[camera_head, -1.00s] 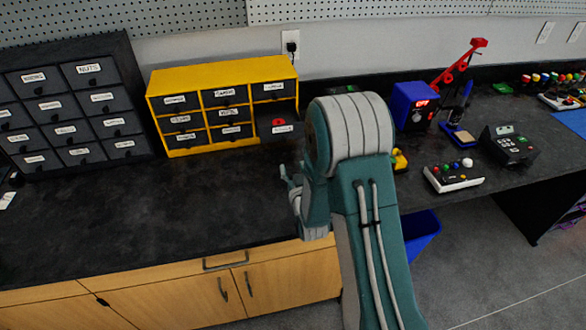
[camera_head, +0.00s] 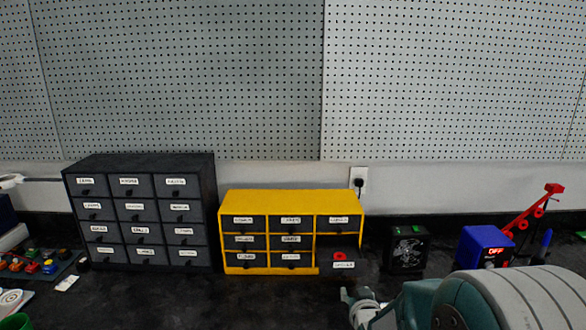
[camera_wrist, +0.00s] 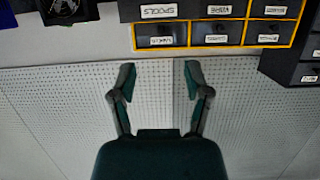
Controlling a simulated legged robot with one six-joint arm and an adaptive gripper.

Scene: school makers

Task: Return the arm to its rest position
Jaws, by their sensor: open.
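My arm (camera_head: 510,300) fills the lower right corner of the head view, teal and grey, low in front of the bench. Part of my gripper (camera_head: 360,305) shows at the arm's left end, near the bench's dark top and cut by the frame's bottom edge. In the wrist view my gripper (camera_wrist: 160,80) has its two fingers spread apart with nothing between them. Behind the fingers is pegboard; the picture is upside down.
A black box (camera_head: 405,250), blue device (camera_head: 485,246) and red arm (camera_head: 530,212) stand right.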

